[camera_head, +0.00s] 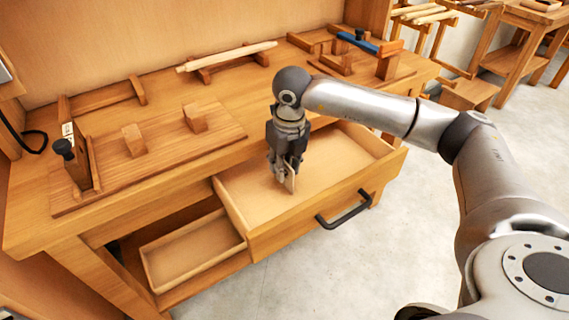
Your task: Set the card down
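My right gripper (284,172) reaches down into the open drawer (330,162) of the wooden workbench. A small thin light-brown card (291,182) stands upright at its fingertips, and the fingers look closed on it. The card's lower edge is at or just above the drawer floor; I cannot tell if it touches. The gripper body hides part of the card. My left gripper is not in view.
The drawer's front has a dark handle (344,210). A lower open tray (195,250) sits below left. A board with wooden blocks (150,155) and a blue-and-orange tool (365,43) lie on the bench (110,215).

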